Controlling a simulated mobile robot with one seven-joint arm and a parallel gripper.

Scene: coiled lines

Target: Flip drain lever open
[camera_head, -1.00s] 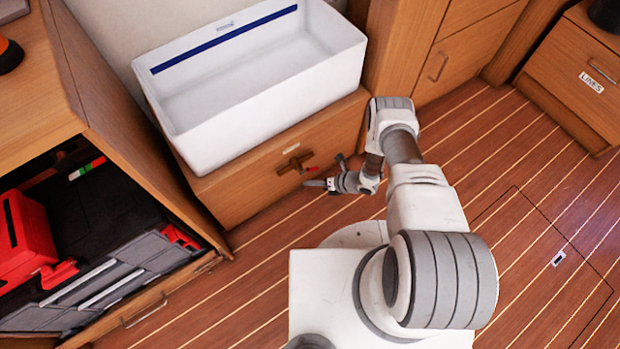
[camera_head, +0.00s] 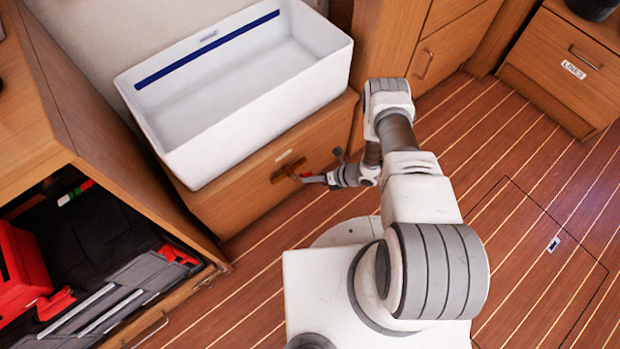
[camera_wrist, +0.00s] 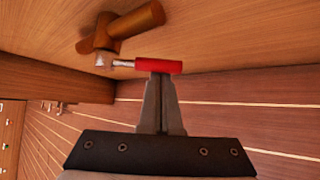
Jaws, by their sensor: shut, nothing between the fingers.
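The drain lever shows in the wrist view as a red handle (camera_wrist: 158,65) on a thin metal stem. The stem joins a brown bronze valve fitting (camera_wrist: 122,27) on the wooden cabinet front. My gripper (camera_wrist: 160,78) is shut and empty, with its fingertips at the red handle, touching it or very close. In the head view the valve (camera_head: 287,170) sits on the cabinet front below the white basin, and my gripper (camera_head: 305,179) reaches it from the right. The lever is mostly hidden by the fingers there.
A white basin (camera_head: 190,158) with a blue stripe stands on the cabinet above the valve. An open locker at left holds a red case (camera_head: 22,262) and grey parts. Drawers stand at the back right. The plank floor (camera_head: 500,180) at right is clear.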

